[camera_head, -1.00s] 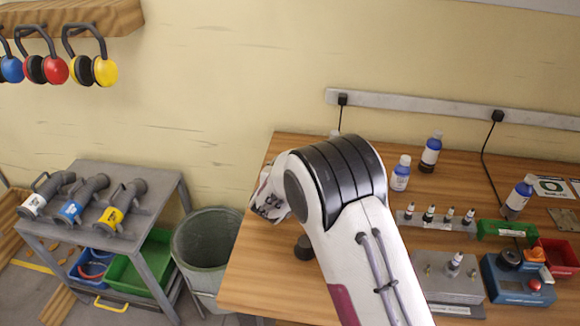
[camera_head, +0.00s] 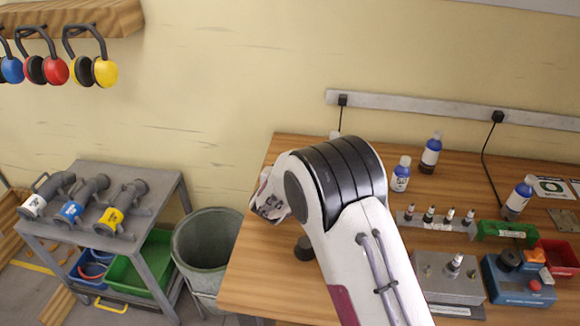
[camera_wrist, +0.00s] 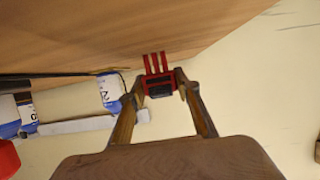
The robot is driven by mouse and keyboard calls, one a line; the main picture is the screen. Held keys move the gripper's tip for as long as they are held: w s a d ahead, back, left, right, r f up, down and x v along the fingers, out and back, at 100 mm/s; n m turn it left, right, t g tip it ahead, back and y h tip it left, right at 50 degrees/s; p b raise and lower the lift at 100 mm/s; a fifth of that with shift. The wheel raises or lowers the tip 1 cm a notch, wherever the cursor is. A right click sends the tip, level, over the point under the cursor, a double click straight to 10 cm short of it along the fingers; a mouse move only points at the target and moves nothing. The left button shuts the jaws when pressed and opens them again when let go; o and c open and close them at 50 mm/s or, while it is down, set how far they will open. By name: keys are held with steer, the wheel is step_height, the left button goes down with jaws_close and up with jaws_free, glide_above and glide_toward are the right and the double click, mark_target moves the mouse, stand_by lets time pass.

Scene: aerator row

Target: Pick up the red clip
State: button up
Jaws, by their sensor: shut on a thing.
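The red clip (camera_wrist: 157,64) shows in the wrist view, with several upright red prongs and a dark block at its lower part. My gripper (camera_wrist: 160,86) has its two brown fingers on either side of the clip's lower part and is shut on it. The prongs stick out past the fingertips, in front of the wooden surface. In the head view my arm covers the gripper, and I cannot make out the clip there.
A grey bin (camera_head: 205,250) stands left of the bench.

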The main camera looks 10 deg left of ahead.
steer(key=shift+r, duration=5)
